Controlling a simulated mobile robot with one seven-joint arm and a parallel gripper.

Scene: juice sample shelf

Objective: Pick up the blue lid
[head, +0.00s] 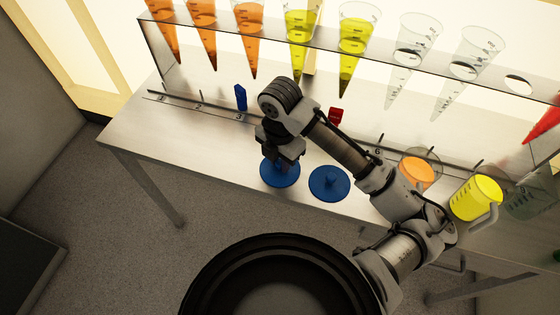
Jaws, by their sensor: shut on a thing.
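Two round blue lids with raised knobs are near the front of the steel table. My gripper (281,160) points down over the left blue lid (281,178) and is shut on it, with its fingers hiding the knob. Whether this lid touches the table or hangs just above it cannot be told. The right blue lid (330,183) lies on the table beside it, apart from my gripper, with its knob showing.
A rack (398,63) at the back holds cones of orange, yellow and clear content. Beakers of orange (417,169) and yellow (477,197) stand at the right. A blue piece (240,97) and a red piece (336,115) are behind. The table's left part (160,130) is clear.

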